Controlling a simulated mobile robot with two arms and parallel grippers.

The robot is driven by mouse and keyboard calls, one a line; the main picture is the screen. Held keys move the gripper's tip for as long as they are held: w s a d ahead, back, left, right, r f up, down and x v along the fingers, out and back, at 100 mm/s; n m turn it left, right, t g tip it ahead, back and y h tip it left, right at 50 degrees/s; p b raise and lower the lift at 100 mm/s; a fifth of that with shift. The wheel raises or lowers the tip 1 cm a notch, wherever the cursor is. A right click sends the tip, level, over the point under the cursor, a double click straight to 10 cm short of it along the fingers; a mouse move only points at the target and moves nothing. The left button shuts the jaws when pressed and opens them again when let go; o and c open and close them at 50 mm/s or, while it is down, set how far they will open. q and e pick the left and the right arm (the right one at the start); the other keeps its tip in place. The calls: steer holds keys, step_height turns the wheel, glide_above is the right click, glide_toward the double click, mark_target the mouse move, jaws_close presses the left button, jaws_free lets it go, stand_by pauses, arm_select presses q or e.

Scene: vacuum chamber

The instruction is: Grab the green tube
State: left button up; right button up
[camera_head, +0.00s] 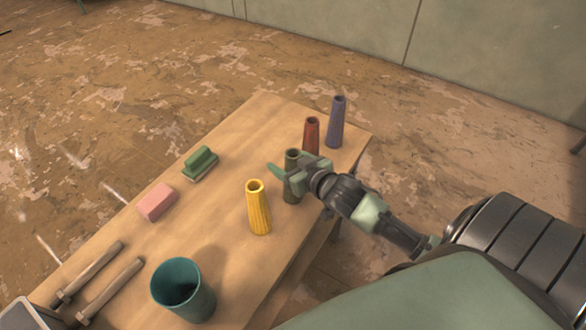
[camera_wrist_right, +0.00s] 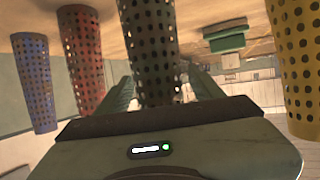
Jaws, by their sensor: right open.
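The green tube (camera_head: 291,193) is dark green, perforated and upright on the wooden table, partly hidden behind my right gripper. My right gripper (camera_head: 289,172) is open at the tube's upper part, with one green finger showing to the left of it. In the right wrist view the green tube (camera_wrist_right: 150,50) stands between the two spread fingers (camera_wrist_right: 160,90). I cannot tell whether either finger touches it. My left gripper is not in view.
A red tube (camera_head: 311,135) and a blue tube (camera_head: 337,122) stand just behind; a yellow tube (camera_head: 258,208) stands in front. A teal cup (camera_head: 183,290), two bolt-like rods (camera_head: 112,288), a pink block (camera_head: 156,202) and a green-handled block (camera_head: 200,164) are further left on the table (camera_head: 225,225).

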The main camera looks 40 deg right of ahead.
steer(key=shift+w+f, duration=0.15)
steer(key=shift+w, duration=0.05)
jaws_close()
